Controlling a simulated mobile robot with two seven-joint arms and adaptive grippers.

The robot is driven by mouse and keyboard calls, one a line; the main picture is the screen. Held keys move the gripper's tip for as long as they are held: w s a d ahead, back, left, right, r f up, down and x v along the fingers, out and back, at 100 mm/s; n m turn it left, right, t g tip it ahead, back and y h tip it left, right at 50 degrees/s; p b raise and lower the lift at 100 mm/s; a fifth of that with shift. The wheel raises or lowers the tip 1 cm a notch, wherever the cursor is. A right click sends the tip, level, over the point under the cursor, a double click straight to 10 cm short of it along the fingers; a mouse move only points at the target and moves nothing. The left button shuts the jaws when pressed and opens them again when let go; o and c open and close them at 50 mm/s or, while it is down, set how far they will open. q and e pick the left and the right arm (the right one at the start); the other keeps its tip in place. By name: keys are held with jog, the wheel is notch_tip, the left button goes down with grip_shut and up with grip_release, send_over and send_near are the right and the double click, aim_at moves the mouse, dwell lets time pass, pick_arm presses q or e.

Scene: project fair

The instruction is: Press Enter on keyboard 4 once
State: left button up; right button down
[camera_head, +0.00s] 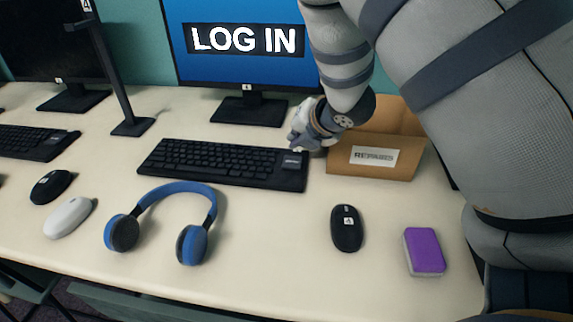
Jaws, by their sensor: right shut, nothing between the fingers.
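A black keyboard (222,163) lies on the cream table in front of a monitor (240,45) whose blue screen reads "LOG IN". The monitor's base and the mouse to the right carry small labels that look like 4. My right gripper (297,142) is shut and empty at the keyboard's right end, by its back right corner. It is over or just behind the light-labelled key (291,160) there; I cannot tell whether it touches. My left gripper is not in view.
A cardboard box (400,170) labelled "REPAIRS" stands right of the keyboard. Blue headphones (175,190), a black mouse (347,228), a white mouse (69,217) and a purple sponge (424,250) lie in front. Another keyboard (35,142) and a lamp stand (132,126) are left.

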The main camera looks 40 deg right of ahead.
aim_at(296, 161)
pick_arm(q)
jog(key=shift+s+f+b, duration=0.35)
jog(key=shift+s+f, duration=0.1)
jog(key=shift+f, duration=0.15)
pick_arm(e)
jog(key=shift+f, duration=1.25)
jog(key=shift+f, duration=0.1)
jog(key=shift+f, duration=0.3)
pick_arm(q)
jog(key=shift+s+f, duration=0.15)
pick_arm(e)
jog(key=shift+f, duration=0.4)
jog(key=shift+r, duration=0.15)
dwell(0.3)
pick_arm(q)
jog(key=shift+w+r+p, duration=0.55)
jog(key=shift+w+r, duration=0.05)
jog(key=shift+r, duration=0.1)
pick_arm(e)
jog(key=shift+r, duration=0.7)
